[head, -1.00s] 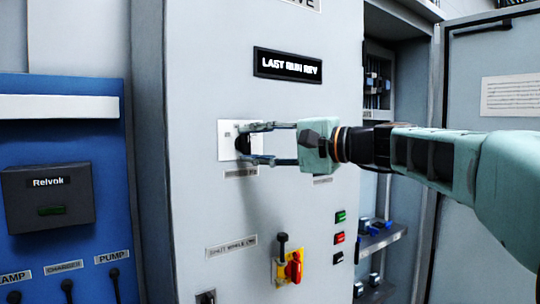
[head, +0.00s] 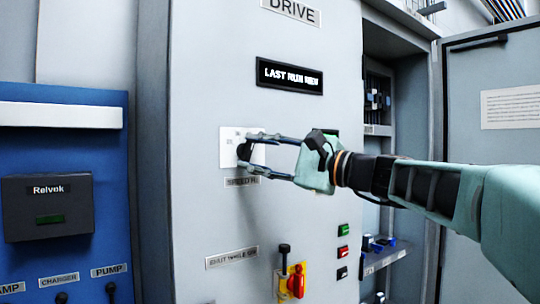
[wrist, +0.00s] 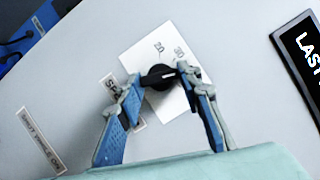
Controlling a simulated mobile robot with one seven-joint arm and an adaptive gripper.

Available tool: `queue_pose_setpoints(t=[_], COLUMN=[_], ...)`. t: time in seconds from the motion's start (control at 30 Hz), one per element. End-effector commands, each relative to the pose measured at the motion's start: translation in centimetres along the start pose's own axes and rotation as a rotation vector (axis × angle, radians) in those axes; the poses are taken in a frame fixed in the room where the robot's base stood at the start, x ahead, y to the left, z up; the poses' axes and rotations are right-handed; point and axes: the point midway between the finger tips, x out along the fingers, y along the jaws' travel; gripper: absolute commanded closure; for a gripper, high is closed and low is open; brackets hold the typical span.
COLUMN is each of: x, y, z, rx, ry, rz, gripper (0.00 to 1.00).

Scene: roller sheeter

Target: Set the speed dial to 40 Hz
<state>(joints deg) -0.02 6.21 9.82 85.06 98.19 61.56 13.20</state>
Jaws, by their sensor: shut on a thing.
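The speed dial is a round black knob (wrist: 162,84) on a white square plate (wrist: 146,48) on the grey cabinet front. The wrist view shows the numbers 20 and 30 on the plate; other marks are hidden by my fingers. A pale line shows on the knob, but I cannot tell which number it points to. My gripper (head: 244,154) is shut on the knob, with one finger on each side. In the head view the plate (head: 228,164) is partly covered by the fingers, and the gripper is tilted.
A display (head: 289,76) sits above the dial. A red and yellow switch (head: 295,283) and several push-buttons (head: 343,230) are lower right. A blue panel (head: 105,200) stands at left. An open cabinet door (head: 490,95) is at right, behind my arm.

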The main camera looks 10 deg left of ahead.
Motion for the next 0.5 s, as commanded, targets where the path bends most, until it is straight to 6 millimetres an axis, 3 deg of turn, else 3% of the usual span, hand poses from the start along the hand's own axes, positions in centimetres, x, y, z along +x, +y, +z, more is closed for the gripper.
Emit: queue_pose_setpoints(t=[0.23, 0.27, 0.4, 0.5], x=[-0.02, -0.02, -0.01, -0.01], y=[-0.04, -0.04, -0.03, -0.02], z=[-0.03, -0.03, -0.02, -0.02], rx=[-0.001, -0.001, -0.001, -0.001], ry=[0.001, 0.001, 0.001, 0.001], rz=[0.0, 0.0, 0.0, 0.0], gripper=[0.91, 0.65, 0.49, 0.49])
